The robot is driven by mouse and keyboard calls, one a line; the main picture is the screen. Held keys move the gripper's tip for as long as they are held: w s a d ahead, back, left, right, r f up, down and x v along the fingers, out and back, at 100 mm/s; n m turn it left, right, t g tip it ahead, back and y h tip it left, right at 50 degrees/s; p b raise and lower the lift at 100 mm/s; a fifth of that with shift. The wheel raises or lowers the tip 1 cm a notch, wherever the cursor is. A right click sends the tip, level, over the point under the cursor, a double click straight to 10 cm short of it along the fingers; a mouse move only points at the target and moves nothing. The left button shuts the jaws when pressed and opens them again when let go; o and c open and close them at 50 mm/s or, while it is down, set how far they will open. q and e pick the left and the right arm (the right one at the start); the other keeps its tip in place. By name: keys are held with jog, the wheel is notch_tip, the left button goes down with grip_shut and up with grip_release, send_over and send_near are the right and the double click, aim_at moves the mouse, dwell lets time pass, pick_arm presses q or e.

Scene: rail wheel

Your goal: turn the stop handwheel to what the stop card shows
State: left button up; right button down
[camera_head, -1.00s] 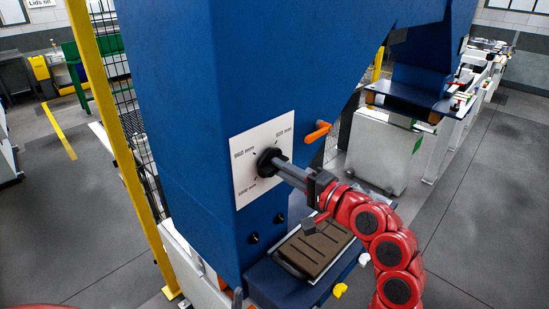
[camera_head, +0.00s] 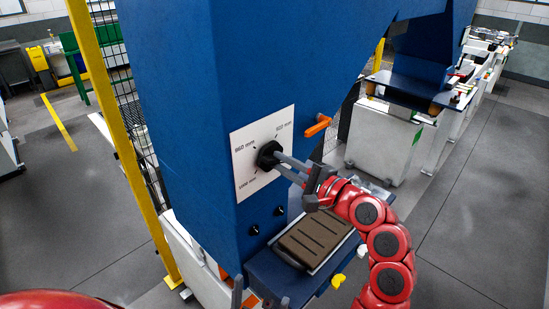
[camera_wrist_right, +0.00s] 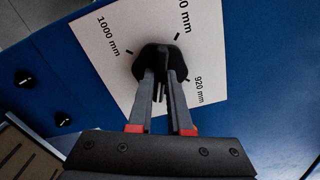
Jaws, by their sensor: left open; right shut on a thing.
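The stop handwheel is a small black knob (camera_head: 269,154) on a white dial plate (camera_head: 243,184) fixed to the blue machine column. The plate is marked 920 mm at upper right, 960 mm at left and 1000 mm at lower left. My right gripper (camera_head: 280,161) comes from the right and is shut on the knob. In the right wrist view the fingers (camera_wrist_right: 161,78) lie on either side of the knob's ridge (camera_wrist_right: 163,58). Which mark the knob points to is unclear. My left gripper (camera_head: 260,298) is open and empty at the bottom edge. I recognise no separate stop card.
An orange lever (camera_head: 317,126) sticks out right of the plate. Two black knobs (camera_head: 280,210) sit below it. A brown slotted block (camera_head: 314,240) lies on the machine bed under my right arm. A yellow post (camera_head: 124,150) stands at left.

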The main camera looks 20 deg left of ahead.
dwell(0.3)
jog(key=m, duration=0.4)
jog(key=shift+m, duration=0.3)
jog(key=c, duration=0.7)
grip_release()
jog(key=shift+d, duration=0.1)
jog(key=v, duration=0.7)
